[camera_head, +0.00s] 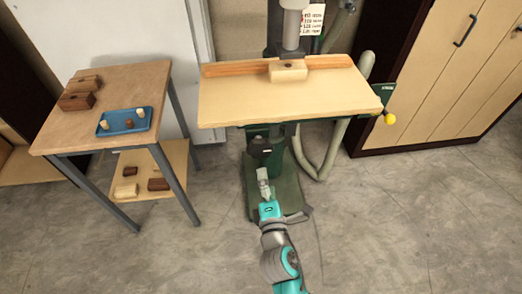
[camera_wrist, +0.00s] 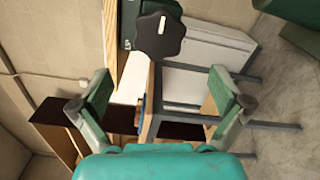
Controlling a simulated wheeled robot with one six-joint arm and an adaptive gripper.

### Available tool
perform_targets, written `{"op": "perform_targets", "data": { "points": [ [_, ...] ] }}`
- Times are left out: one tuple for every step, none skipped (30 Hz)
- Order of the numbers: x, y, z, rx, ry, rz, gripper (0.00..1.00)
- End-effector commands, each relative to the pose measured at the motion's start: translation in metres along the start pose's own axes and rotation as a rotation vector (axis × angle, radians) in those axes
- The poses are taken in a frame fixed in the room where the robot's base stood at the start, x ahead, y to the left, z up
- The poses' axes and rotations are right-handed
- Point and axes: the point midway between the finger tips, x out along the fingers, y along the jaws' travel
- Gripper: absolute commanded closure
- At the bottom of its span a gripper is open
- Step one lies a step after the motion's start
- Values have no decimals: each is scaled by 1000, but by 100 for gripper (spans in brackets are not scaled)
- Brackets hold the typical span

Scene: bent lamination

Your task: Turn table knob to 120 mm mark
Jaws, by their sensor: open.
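The table knob, a dark lobed hand knob (camera_head: 261,147), sits below the wooden drill-press table (camera_head: 290,97), on the green machine column. In the wrist view the same black knob (camera_wrist: 160,36) shows large, ahead of and between my fingers, with a small white mark on its face. My gripper (camera_head: 263,175) is in front of and a little below the knob in the head view. In the wrist view my gripper (camera_wrist: 158,97) has its two green-padded fingers spread wide with nothing between them. It appears apart from the knob. No 120 mm mark can be read.
A side table (camera_head: 130,85) at left holds wooden blocks and a blue tray (camera_head: 124,121). A wood block (camera_head: 288,70) lies on the drill table. A grey hose (camera_head: 330,165) hangs right of the column. A yellow ball handle (camera_head: 390,118) sticks out at right.

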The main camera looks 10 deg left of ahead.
Motion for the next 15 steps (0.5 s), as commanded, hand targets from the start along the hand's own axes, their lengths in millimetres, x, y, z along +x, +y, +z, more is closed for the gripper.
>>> {"op": "perform_targets", "data": {
  "points": [
    [1, 0, 0, -95, 0, 1, 0],
    [1, 0, 0, -156, 0, 1, 0],
    [2, 1, 0, -235, 0, 2, 0],
    [2, 1, 0, -293, 0, 2, 0],
    [2, 1, 0, -350, 1, 2, 0],
    [2, 1, 0, -421, 1, 3, 0],
    [3, 1, 0, -470, 1, 3, 0],
    [3, 2, 0, -516, 1, 3, 0],
    [3, 2, 0, -571, 1, 4, 0],
    [4, 2, 0, -607, 1, 4, 0],
    [4, 2, 0, -638, 1, 4, 0],
    [4, 2, 0, -673, 1, 5, 0],
    [4, 2, 0, -695, 1, 5, 0],
    [4, 2, 0, -713, 1, 5, 0],
    [4, 2, 0, -729, 1, 5, 0]
  ]
}}
